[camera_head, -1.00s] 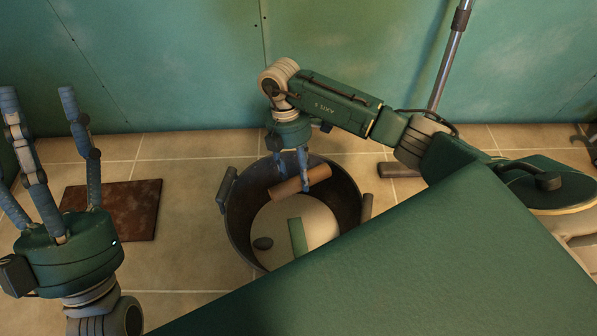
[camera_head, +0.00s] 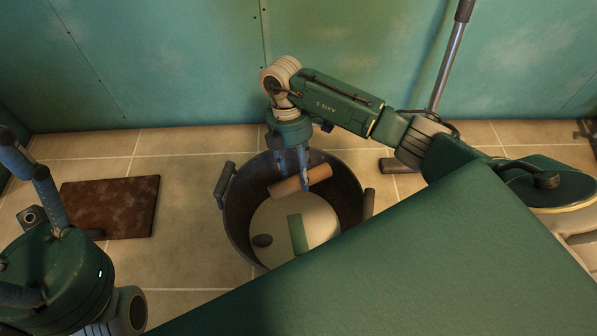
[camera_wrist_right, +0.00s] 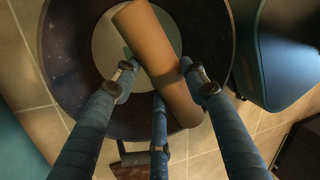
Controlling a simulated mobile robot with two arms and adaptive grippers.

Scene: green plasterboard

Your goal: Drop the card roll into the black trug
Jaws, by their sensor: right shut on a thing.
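The card roll (camera_head: 287,189), a tan-brown tube, is held slightly tilted by my right gripper (camera_head: 304,184). My right gripper is shut on it, with the fingers pointing down. The black trug (camera_head: 237,222) stands open on the tiled floor with a handle at each side. The roll is over the trug's mouth in the head view. In the right wrist view the roll (camera_wrist_right: 152,48) lies between the fingers with the trug (camera_wrist_right: 62,60) behind it. My left gripper (camera_head: 20,225) is at the left edge, its fingers spread and partly cut off.
A rusty brown plate (camera_head: 120,205) lies on the floor to the left. A metal pole (camera_head: 443,70) stands at the right before the green wall.

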